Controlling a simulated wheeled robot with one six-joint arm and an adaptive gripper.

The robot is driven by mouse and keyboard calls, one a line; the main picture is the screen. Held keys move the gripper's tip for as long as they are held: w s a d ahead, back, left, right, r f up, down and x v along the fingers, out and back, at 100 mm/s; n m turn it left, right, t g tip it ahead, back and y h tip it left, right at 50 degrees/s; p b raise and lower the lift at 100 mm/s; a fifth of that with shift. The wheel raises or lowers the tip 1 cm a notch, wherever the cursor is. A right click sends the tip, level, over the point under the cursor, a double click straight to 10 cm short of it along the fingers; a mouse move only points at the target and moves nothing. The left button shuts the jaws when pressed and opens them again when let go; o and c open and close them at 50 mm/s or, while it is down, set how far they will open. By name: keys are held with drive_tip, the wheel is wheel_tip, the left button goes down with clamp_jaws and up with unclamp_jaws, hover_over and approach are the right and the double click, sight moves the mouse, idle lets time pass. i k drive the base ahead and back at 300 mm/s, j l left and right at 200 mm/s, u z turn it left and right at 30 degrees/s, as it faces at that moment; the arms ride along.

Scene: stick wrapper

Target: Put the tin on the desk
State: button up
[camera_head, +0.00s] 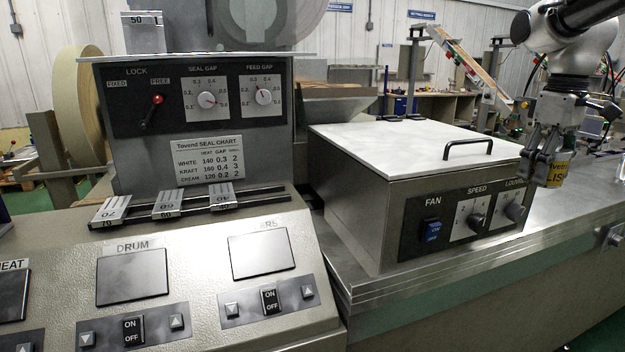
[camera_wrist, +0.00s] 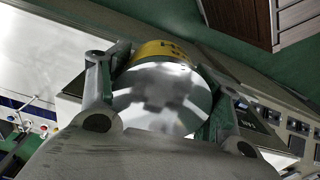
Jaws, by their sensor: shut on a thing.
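My gripper (camera_head: 543,160) is at the right of the head view, above the steel counter and beside the white-topped box. It is shut on the tin (camera_head: 557,174), which has a yellow label with dark lettering. In the wrist view the tin's shiny round end (camera_wrist: 162,98) faces the camera, between the two fingers of my gripper (camera_wrist: 160,85). The tin is held clear of the counter. A wooden desk-like bench (camera_head: 452,104) stands in the background of the head view; I cannot tell whether it is the desk meant.
A steel box with a white lid (camera_head: 400,143) and black handle stands on the steel counter (camera_head: 460,262). The control panel (camera_head: 200,262) fills the left. In the wrist view a brown wooden piece (camera_wrist: 235,18) stands on green floor at the top right.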

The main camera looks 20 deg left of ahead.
sight(40, 232)
drive_tip(key=k+j, duration=0.3)
drive_tip(key=j, duration=0.15)
drive_tip(key=k+j+u, duration=0.15)
drive_tip(key=k+j, duration=0.15)
drive_tip(key=j, duration=0.15)
drive_tip(key=j+u, duration=0.3)
drive_tip(key=i+j+u, duration=0.1)
drive_tip(key=j+u, duration=0.2)
drive_tip(key=j, duration=0.15)
drive_tip(key=i+j+u, duration=0.1)
drive_tip(key=j+u, duration=0.2)
drive_tip(key=i+j+u, duration=0.15)
drive_tip(key=j+u, duration=0.15)
drive_tip(key=j, duration=0.1)
